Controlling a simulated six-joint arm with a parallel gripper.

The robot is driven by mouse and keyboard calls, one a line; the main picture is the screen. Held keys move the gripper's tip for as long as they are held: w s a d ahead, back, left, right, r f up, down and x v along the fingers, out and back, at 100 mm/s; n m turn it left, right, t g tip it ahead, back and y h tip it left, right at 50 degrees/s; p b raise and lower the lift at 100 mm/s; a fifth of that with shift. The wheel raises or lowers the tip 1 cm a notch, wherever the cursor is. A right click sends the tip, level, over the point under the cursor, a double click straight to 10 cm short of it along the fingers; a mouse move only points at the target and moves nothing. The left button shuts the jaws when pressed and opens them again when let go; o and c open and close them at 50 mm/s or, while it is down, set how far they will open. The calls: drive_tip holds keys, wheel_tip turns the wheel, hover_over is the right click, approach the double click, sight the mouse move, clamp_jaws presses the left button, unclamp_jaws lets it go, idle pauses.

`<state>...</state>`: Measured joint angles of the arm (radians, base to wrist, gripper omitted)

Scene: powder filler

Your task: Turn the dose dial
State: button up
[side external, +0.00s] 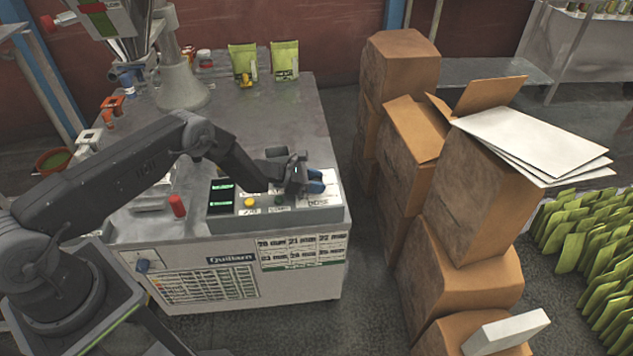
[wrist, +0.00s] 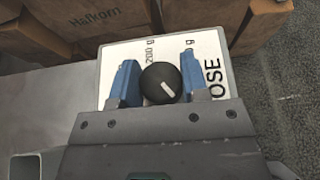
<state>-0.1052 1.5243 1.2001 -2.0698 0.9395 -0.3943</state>
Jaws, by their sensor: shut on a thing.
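The dose dial (wrist: 160,84) is a round black knob with a short white mark, on a white label plate (wrist: 210,53) printed "200 g" and "OSE". In the wrist view my gripper (wrist: 155,82) has its two blue fingers on either side of the dial, shut on it.
Stacked cardboard boxes (side external: 470,190) rise to the right of the machine table. Two green pouches (side external: 285,60) stand behind.

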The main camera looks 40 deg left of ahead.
drive_tip(key=o, duration=0.9)
drive_tip(key=v, duration=1.3)
drive_tip(key=shift+s+a+r, duration=0.15)
drive_tip(key=shift+s+a, duration=0.1)
